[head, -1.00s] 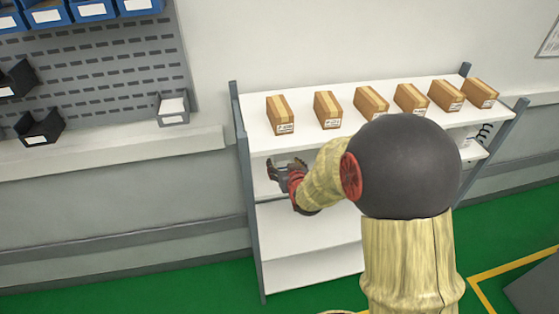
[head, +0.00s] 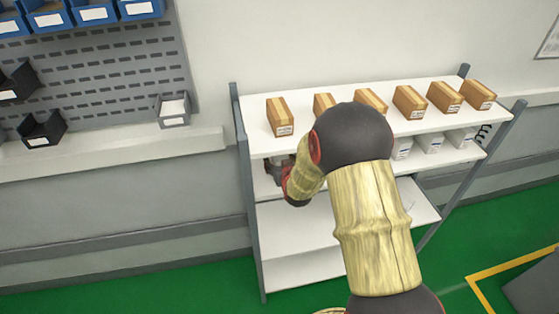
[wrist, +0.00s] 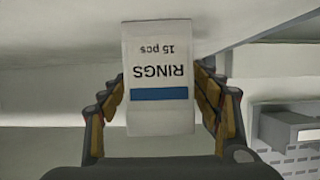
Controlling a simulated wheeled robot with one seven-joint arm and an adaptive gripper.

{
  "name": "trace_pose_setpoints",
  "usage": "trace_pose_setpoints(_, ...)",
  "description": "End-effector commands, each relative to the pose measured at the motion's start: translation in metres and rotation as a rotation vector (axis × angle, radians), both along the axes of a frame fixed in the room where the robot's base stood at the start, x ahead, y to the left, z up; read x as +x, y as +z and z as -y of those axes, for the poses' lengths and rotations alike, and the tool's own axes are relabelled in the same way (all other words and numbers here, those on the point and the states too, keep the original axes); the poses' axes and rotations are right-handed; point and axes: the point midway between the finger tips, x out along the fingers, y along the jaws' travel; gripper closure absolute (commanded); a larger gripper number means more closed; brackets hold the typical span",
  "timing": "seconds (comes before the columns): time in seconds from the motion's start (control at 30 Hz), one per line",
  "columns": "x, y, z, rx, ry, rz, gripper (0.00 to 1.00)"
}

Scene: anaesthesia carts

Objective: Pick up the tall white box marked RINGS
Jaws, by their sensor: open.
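The white box marked RINGS (wrist: 158,112) is in the middle of the wrist view. Its label reads "RINGS 15 pcs" upside down, with a blue band. My gripper (wrist: 160,100) is open, with one finger on each side of the box. I cannot tell whether the fingers touch it. In the head view my gripper (head: 278,165) reaches into the second shelf level at the left end. The RINGS box cannot be made out there; my gripper and the top shelf hide that spot.
Several brown cartons (head: 410,102) stand in a row on the top shelf. Several white boxes (head: 430,140) stand on the second level to the right of my arm. A grey upright post (head: 247,190) is close left of my gripper. The lower shelf (head: 300,270) is bare.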

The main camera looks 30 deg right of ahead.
Motion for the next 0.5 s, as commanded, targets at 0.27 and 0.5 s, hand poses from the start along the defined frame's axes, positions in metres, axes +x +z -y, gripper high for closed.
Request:
trace_pose_setpoints(0.27, 0.0022, -0.0014, 0.0007, 0.0, 0.0, 0.0, 0.36)
trace_pose_setpoints(0.5, 0.0022, -0.0013, 0.0007, 0.0, 0.0, 0.0, 0.49)
